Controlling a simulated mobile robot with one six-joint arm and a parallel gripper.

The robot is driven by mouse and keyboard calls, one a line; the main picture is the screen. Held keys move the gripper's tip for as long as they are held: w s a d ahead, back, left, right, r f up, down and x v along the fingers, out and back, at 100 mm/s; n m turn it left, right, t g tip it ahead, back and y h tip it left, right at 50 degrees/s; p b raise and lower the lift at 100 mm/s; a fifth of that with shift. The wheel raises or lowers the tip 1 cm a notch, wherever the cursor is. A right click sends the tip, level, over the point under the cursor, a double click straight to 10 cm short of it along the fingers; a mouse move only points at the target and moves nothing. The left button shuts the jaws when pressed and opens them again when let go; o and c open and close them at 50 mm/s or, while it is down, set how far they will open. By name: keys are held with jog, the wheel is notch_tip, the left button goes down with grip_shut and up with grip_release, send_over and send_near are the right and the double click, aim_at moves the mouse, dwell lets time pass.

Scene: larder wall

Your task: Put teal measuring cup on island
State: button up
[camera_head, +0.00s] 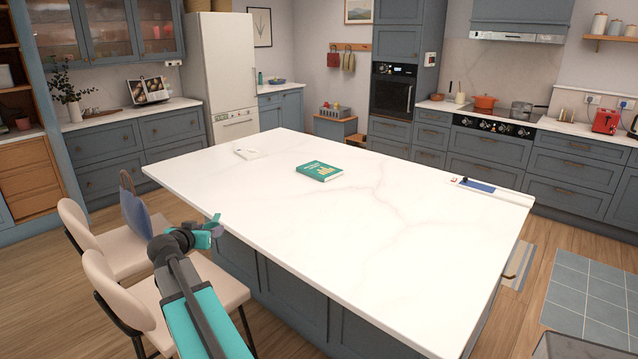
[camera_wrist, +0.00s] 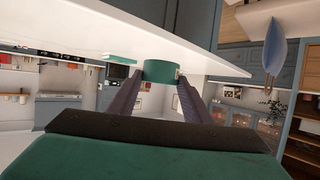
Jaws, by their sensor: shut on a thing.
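The teal measuring cup (camera_wrist: 160,72) is between my two fingers in the wrist view, which looks upside down. My gripper (camera_wrist: 158,90) is shut on it. In the head view my gripper (camera_head: 214,226) is at the island's near left edge, above the chairs. There the cup is hard to tell from the teal parts of my arm. The island (camera_head: 400,235) has a broad white marble top. In the wrist view its edge (camera_wrist: 215,63) runs close behind the cup. I cannot tell any contact between them.
A teal book (camera_head: 320,171) lies mid-island. A small white item (camera_head: 247,152) is near the far left corner, and a board with a blue item (camera_head: 480,187) at the right. Cream chairs (camera_head: 112,285) stand at the near left; a blue bag (camera_head: 136,212) hangs there. The near top is clear.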

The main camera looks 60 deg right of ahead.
jog(key=s+d+f+m+g, duration=0.1)
jog(key=s+d+m+g, duration=0.2)
jog(key=s+d, duration=0.3)
jog(key=s+d+f+m+g, duration=0.1)
jog(key=s+d+m+g, duration=0.2)
jog(key=s+d, duration=0.4)
jog(key=s+d+f+m+g, duration=0.2)
jog(key=s+d+g, duration=0.2)
jog(key=s, duration=0.8)
jog(key=shift+s+d+m+b, duration=0.15)
jog(key=shift+d+m+b, duration=0.05)
jog(key=shift+d, duration=0.45)
jog(key=shift+s+d+m+b, duration=0.15)
jog(key=shift+d+m, duration=0.05)
jog(key=shift+d, duration=0.45)
jog(key=p, duration=0.5)
send_over(354, 245)
jog(key=w, duration=0.1)
jog(key=shift+a+f, duration=0.3)
jog(key=shift+f, duration=0.4)
jog(key=shift+s+d+p, duration=0.45)
jog(key=shift+s+p, duration=0.1)
jog(key=shift+f+p, duration=1)
jog(key=shift+f, duration=0.8)
jog(key=shift+f, duration=0.1)
jog(key=o, duration=1.1)
jog(key=shift+c, duration=0.2)
